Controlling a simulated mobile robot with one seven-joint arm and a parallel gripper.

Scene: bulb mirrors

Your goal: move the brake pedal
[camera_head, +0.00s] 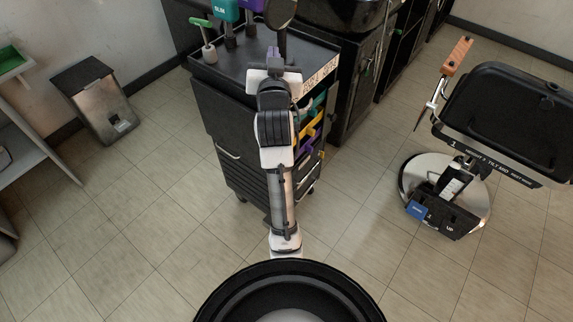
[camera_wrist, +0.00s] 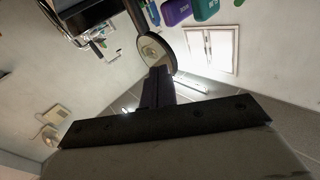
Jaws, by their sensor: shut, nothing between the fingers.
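The blue pedal's lettering is too small to read, so I cannot tell for certain which is the brake pedal. My gripper (camera_head: 274,52) is shut and empty above the black cart, far to the left of the pedals. Its fingers also show in the wrist view (camera_wrist: 159,73). No pedal shows in the wrist view.
The black drawer cart (camera_head: 225,160) stands under my arm. A round mirror (camera_wrist: 151,50) is just beyond my fingertips. A bin (camera_head: 97,100) is at left. Floor between cart and stand is clear.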

